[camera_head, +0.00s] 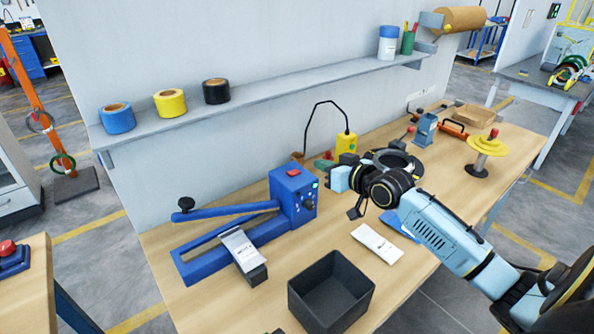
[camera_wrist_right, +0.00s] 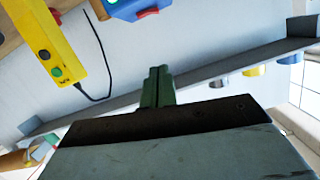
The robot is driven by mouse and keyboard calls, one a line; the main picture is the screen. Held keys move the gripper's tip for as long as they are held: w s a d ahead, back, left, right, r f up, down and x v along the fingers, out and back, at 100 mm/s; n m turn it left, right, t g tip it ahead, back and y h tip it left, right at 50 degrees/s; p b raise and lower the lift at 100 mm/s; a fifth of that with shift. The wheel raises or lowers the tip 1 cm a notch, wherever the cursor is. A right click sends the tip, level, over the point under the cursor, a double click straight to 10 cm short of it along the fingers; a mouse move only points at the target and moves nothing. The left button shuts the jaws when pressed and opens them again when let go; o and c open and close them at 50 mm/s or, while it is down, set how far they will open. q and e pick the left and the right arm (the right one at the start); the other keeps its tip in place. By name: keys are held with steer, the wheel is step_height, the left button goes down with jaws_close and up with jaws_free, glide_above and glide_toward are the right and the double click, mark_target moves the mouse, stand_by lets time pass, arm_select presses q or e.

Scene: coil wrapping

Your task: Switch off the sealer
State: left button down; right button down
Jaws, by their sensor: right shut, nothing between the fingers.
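The blue sealer (camera_head: 283,212) stands on the wooden bench, with a long arm to the left ending in a black knob. A red switch (camera_head: 293,172) sits on top of its body and a dark dial is on its front. The red switch also shows at the top of the right wrist view (camera_wrist_right: 148,12). My right gripper (camera_head: 325,165) is just right of the sealer body, apart from it. In the right wrist view its green fingers (camera_wrist_right: 158,88) are together and empty. I cannot tell the switch's position. My left gripper is not in view.
A yellow button box (camera_wrist_right: 48,45) with a black cable is near my right gripper. A black bin (camera_head: 330,292) stands at the front, with a white packet (camera_head: 375,243) behind it. A wall shelf (camera_head: 270,87) with tape rolls runs above the bench.

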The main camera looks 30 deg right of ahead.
glide_above(297, 179)
steer(key=shift+d+f, duration=0.2)
steer(key=shift+f, duration=0.4)
steer(key=shift+d+f, duration=0.15)
steer(key=shift+f, duration=0.4)
steer(key=f, duration=0.2)
steer(key=shift+a+f+b, duration=0.25)
steer(key=shift+f+b, duration=0.05)
steer(key=shift+f, duration=0.1)
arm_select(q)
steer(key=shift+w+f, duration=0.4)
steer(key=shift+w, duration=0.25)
arm_select(e)
steer(key=shift+s+a+f, duration=0.1)
steer(key=shift+f, duration=0.55)
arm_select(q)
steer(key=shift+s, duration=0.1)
